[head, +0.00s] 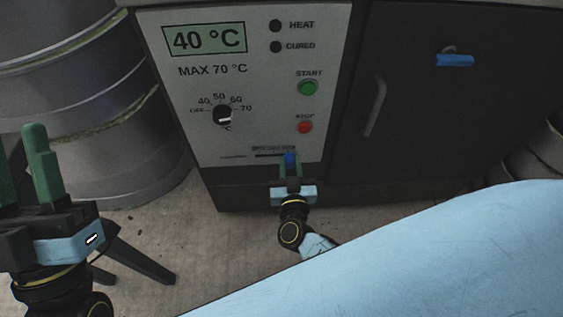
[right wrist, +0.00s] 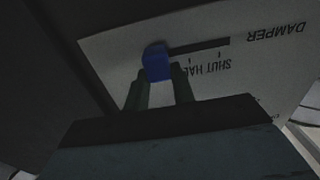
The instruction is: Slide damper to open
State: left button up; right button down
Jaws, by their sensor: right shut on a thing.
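The damper slider has a blue knob (head: 290,159) in a dark horizontal slot low on the grey control panel (head: 180,110). In the head view the knob sits toward the right of the slot. My right gripper (head: 290,172) is shut on the knob from below. In the right wrist view the knob (right wrist: 157,62) shows between the fingertips, at the left end of the visible slot (right wrist: 203,47). DAMPER, SHUT and part of HALF read upside down there; any label behind the fingers is hidden. My left gripper (head: 24,170) is open and empty at the far left.
The panel also carries a 40 °C display (head: 205,40), a dial (head: 223,115), a green START button (head: 308,88) and a red button (head: 304,127). A dark door (head: 430,120) with a handle is to the right. Grey drums (head: 100,110) stand left.

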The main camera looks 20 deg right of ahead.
jog(key=shift+s+d+f, duration=0.1)
jog(key=shift+s+d, duration=0.05)
jog(key=shift+d, duration=0.15)
jog(key=c, duration=1.2)
grip_release()
jog(key=shift+o, duration=0.2)
jog(key=shift+a, duration=0.1)
jog(key=shift+s+a, duration=0.1)
jog(key=shift+s, duration=0.05)
pick_arm(q)
jog(key=w+f+g+y+p, duration=0.2)
jog(key=w+f+g+p, duration=0.2)
jog(key=f+g, duration=0.3)
jog(key=shift+d+f+g, duration=0.2)
jog(key=shift+f+g, duration=0.1)
jog(key=shift+g, duration=0.1)
pick_arm(e)
jog(key=v, duration=1.3)
